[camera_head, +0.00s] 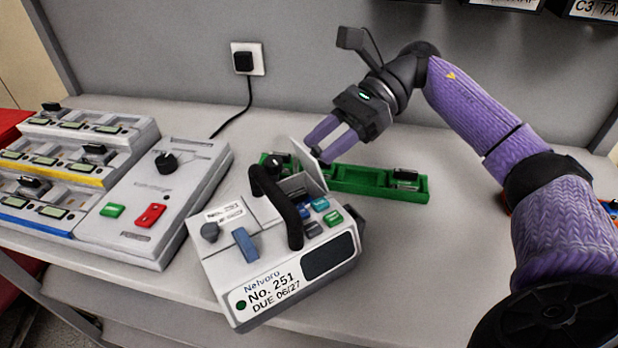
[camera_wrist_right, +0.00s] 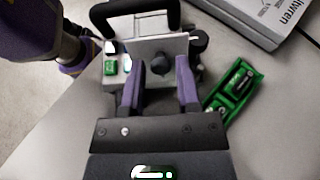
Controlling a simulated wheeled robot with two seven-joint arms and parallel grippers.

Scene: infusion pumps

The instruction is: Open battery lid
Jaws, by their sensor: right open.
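The infusion pump (camera_head: 215,262), white with a black handle (camera_head: 275,205), stands on the table and is labelled No. 251. Its pale battery lid (camera_head: 310,165) stands raised at the pump's back; it also shows upright in the right wrist view (camera_wrist_right: 158,47). My right gripper (camera_head: 317,147) is open, with its purple fingers at the lid's back side. In the right wrist view the two fingertips (camera_wrist_right: 160,64) are apart in front of the lid. I cannot tell whether they touch it. The compartment behind the lid is partly hidden. My left gripper is out of view.
A green tray (camera_head: 375,189) with batteries lies behind the pump and also shows in the right wrist view (camera_wrist_right: 213,103). A charger station (camera_head: 140,228) with green and red buttons stands left, beside a multi-slot rack (camera_head: 75,181). The table is clear right of the pump.

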